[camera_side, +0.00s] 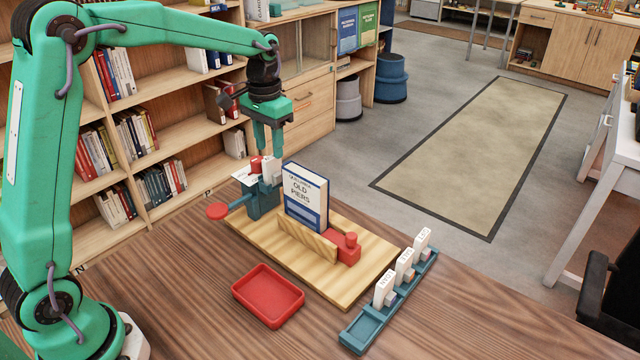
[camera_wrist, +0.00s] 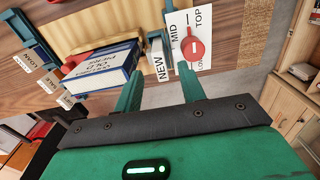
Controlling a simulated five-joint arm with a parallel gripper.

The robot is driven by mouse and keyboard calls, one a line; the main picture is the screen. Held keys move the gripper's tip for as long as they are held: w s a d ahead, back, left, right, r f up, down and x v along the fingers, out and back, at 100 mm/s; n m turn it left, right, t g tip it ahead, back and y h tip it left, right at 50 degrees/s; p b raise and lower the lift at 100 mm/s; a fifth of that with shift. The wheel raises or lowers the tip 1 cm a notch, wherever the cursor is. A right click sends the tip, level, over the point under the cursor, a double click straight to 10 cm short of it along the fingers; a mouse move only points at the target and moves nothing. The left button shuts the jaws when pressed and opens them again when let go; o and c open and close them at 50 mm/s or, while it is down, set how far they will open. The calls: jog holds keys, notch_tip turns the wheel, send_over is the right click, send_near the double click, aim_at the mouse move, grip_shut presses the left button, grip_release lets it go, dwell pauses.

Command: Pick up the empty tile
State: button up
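I make out no blank tile. A white tile marked NEW (camera_wrist: 160,62) stands in the teal holder (camera_side: 262,203) beside the book; in the side view it is partly hidden. My gripper (camera_side: 269,153) points down just above this holder. In the wrist view my two fingers (camera_wrist: 161,75) are apart, one on each side of the NEW tile, with gaps showing.
A blue and white book, Old Piers (camera_side: 305,195), stands on the wooden board (camera_side: 350,283) beside a red clamp (camera_side: 348,249). A red tray (camera_side: 268,296) lies in front. A red knob (camera_side: 217,211) sticks out left of the holder, near a TOP and MID scale (camera_wrist: 182,20).

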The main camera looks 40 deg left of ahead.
aim_at(269, 158)
jog(key=shift+s+f, duration=0.1)
jog(key=shift+f, duration=2.3)
jog(key=shift+c, duration=0.2)
grip_shut()
